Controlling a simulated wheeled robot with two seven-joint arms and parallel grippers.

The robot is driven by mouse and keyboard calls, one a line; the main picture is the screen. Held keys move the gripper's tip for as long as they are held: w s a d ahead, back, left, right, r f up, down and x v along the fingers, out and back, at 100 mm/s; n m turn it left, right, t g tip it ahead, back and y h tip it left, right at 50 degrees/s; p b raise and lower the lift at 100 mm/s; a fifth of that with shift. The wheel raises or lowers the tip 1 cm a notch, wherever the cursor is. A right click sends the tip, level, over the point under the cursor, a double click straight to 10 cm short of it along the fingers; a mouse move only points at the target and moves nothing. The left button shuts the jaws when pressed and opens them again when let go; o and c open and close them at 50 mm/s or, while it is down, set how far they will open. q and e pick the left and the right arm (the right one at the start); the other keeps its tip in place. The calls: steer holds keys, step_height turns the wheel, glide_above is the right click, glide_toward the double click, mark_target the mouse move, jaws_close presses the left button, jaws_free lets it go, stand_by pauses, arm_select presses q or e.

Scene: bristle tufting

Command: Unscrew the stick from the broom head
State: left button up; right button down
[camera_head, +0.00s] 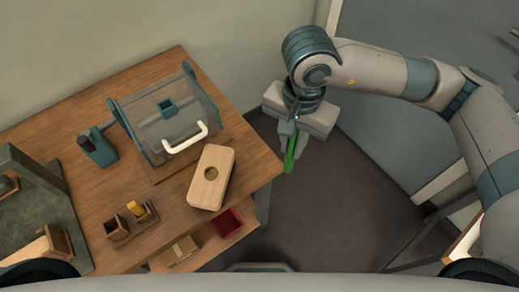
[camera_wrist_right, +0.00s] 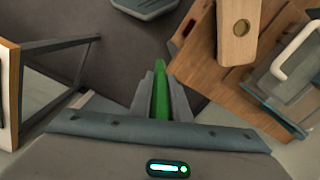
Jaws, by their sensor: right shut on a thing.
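The broom head (camera_head: 211,178) is a pale wooden block with a round hole in its top. It lies near the right edge of the table and also shows in the right wrist view (camera_wrist_right: 239,45). The green stick (camera_head: 291,153) is in my right gripper (camera_head: 294,143), apart from the broom head and to its right, beyond the table edge. My right gripper is shut on the stick, which also shows between the fingers in the right wrist view (camera_wrist_right: 160,97). The hole in the block is empty. My left gripper is not in view.
A clear-fronted box with a white handle (camera_head: 185,138) stands behind the broom head on the wooden table (camera_head: 75,115). A teal device (camera_head: 97,148) and small wooden holders (camera_head: 131,220) are to the left. An open drawer holds a red box (camera_head: 228,221). Bare floor lies right of the table.

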steer(key=w+a+f+p, duration=0.2)
steer(key=w+a+f, duration=0.1)
steer(key=a, duration=0.4)
steer(key=shift+w+f+p, duration=0.2)
steer(key=shift+f+p, duration=0.2)
steer(key=shift+f, duration=0.5)
steer(key=shift+a, duration=0.1)
step_height(320, 180, down, 4)
steer(key=shift+p, duration=1.1)
